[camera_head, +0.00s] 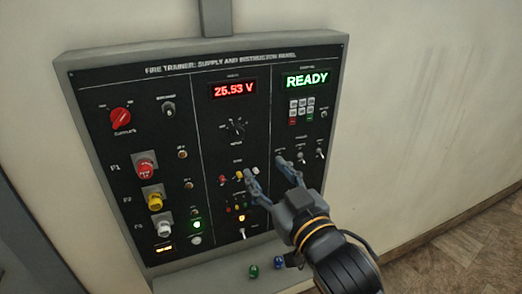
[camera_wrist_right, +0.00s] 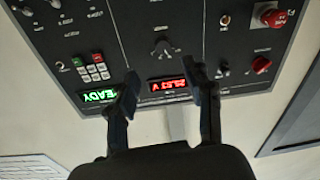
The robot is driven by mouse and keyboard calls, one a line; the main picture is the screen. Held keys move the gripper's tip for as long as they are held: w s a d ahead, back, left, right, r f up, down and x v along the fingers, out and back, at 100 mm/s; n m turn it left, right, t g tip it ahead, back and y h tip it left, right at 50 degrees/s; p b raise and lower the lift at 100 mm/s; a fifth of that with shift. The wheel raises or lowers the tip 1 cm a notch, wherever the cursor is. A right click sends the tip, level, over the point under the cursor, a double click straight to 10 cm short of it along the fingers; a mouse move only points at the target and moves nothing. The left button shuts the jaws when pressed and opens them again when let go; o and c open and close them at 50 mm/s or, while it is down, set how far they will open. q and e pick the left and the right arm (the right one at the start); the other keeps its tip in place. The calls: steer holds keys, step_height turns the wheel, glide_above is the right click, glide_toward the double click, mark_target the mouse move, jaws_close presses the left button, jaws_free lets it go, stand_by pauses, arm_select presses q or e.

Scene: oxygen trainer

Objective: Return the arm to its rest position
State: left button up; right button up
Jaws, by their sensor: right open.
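My right gripper (camera_head: 271,174) is open and empty in front of the lower middle of the control panel (camera_head: 98,88) in the head view. Its two fingers point up and toward the panel, and nothing is between them. In the right wrist view the open fingers (camera_wrist_right: 160,92) stand apart before the panel, which appears upside down there. I cannot tell whether a fingertip touches the panel. The gripper and forearm hide part of the panel's lower right. My left gripper is not in view.
The panel has a red rotary knob (camera_head: 121,115), a red display (camera_head: 234,89) reading 25.53 V and a green display (camera_head: 306,79) reading READY. A green cap (camera_head: 254,271) and a blue cap (camera_head: 279,262) are on the bottom ledge. The wall at right is clear.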

steer(key=s+d+f+m+g+h, duration=0.1)
steer(key=s+d+f+g, duration=0.15)
steer(key=f, duration=0.35)
steer(key=s+d+f+m+g+h, duration=0.1)
steer(key=d+f+h, duration=0.15)
steer(key=f, duration=0.45)
steer(key=s+d+f+m+g+h, duration=0.1)
steer(key=s+d+f+g, duration=0.15)
steer(key=f, duration=0.35)
steer(key=s+d+f+g+h, duration=0.1)
steer(key=s+d+f+g, duration=0.3)
steer(key=s+f, duration=0.45)
steer(key=s+d+f+g+h, duration=0.1)
steer(key=s+d+f+g, duration=0.25)
steer(key=s+f, duration=0.5)
steer(key=s+f+g, duration=0.1)
steer(key=s+f, duration=0.2)
steer(key=f, duration=2.5)
steer(key=s+d+f, duration=0.1)
steer(key=s+f, duration=0.6)
steer(key=s, duration=0.1)
steer(key=s+d+f+g+b, duration=0.1)
steer(key=s+d+f, duration=0.1)
steer(key=s+f, duration=0.6)
steer(key=shift+d, duration=0.3)
